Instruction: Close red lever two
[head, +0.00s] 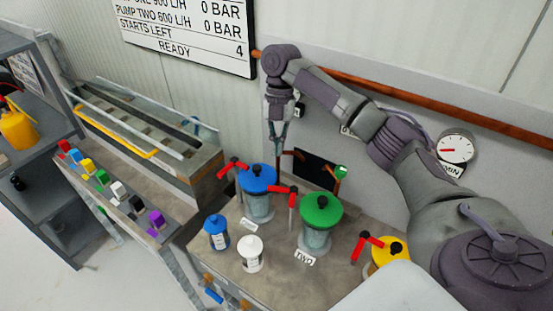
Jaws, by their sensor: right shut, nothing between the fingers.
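The green-lidded vessel (320,211) stands on the bench with a label (305,257) reading TWO in front of it. A red lever (284,190) on an upright pipe stands just left of it, roughly level with the green lid. My right gripper (277,145) is shut and empty, pointing down near the wall, behind and above the blue-lidded vessel (258,182). It looks apart from the red lever, which lies lower and nearer the camera. My left gripper is out of view.
Another red lever (234,163) is left of the blue lid, and a third (368,241) is beside a yellow lid (388,252). A blue jar (217,234) and a white jar (250,254) stand in front. A copper pipe (440,103) runs along the wall.

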